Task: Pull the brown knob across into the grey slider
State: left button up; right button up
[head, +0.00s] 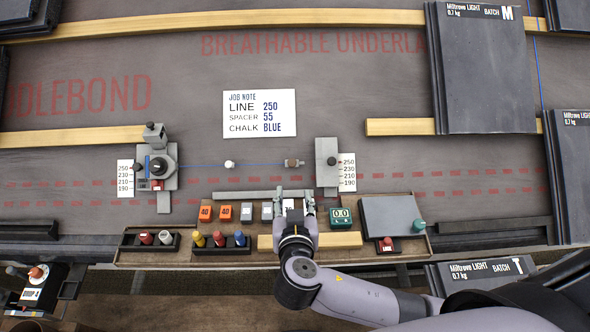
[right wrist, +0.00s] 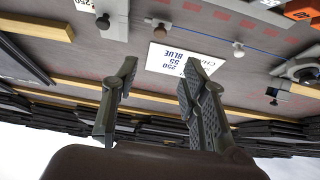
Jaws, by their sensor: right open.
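The brown knob (head: 291,163) sits on the dark underlay at the right end of a thin blue line, a short way left of the grey slider. It also shows in the right wrist view (right wrist: 163,27). The grey slider (head: 327,178) is an upright grey plate with a dark round knob, beside a number scale. My right gripper (head: 296,200) is open and empty. It is nearer my body than the brown knob and apart from it. My left gripper is not in view.
A white knob (head: 229,164) sits farther left on the blue line, which runs to a grey reel device (head: 163,162). A job note (head: 259,114) lies beyond. Below, a wooden tray (head: 190,258) holds tiles, pegs and a counter. Slate stacks (head: 480,80) stand right.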

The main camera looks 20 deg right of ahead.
aim_at(292, 164)
pick_arm(q)
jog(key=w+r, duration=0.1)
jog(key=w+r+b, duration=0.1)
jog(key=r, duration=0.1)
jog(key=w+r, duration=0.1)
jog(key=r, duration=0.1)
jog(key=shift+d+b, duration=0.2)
jog(key=shift+b, duration=0.1)
pick_arm(e)
jog(key=x, duration=1.5)
jog(key=shift+w+f, duration=0.15)
jog(key=shift+w, duration=0.05)
grip_shut()
